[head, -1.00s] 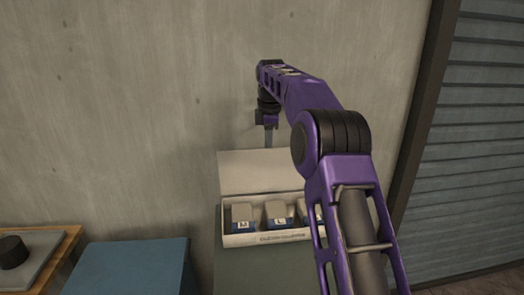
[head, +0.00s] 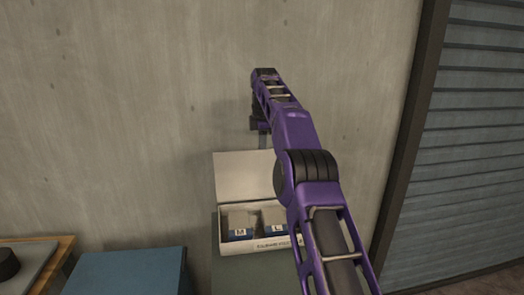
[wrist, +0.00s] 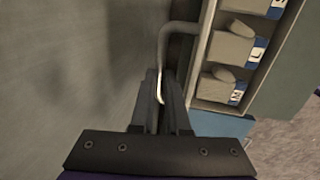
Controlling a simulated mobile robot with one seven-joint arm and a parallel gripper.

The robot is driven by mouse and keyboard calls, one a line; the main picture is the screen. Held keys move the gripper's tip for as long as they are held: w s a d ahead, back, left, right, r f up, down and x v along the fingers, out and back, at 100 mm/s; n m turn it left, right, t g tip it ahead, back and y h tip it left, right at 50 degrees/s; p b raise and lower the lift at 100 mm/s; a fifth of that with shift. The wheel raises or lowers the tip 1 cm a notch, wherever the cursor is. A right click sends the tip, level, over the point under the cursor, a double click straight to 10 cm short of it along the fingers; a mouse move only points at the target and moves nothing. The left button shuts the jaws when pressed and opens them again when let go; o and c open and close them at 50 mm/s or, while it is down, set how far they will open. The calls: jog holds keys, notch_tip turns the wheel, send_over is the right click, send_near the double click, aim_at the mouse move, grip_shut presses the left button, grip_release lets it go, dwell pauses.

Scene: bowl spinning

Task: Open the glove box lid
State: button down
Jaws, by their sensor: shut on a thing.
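The glove box (head: 262,247) sits against the wall, with its pale lid (head: 235,175) raised upright at the back. Glove packs marked M (head: 240,228) and L (head: 273,222) show inside; my arm hides the box's right part. My gripper (head: 263,140) is at the lid's top edge. In the wrist view my gripper (wrist: 165,110) is shut on a thin bent handle (wrist: 180,28) that reaches to the lid (wrist: 205,45), seen nearly edge-on. The packs (wrist: 228,48) show beside it in the open box.
The box rests on a grey-green stand (head: 245,275). A blue block (head: 125,272) stands to its left, and a wooden-edged bench (head: 55,262) with a black round thing is further left. The concrete wall (head: 120,120) is close behind; a slatted shutter (head: 470,150) is at the right.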

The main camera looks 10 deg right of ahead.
jog(key=c, duration=0.9)
grip_release()
jog(key=shift+s+r, duration=0.1)
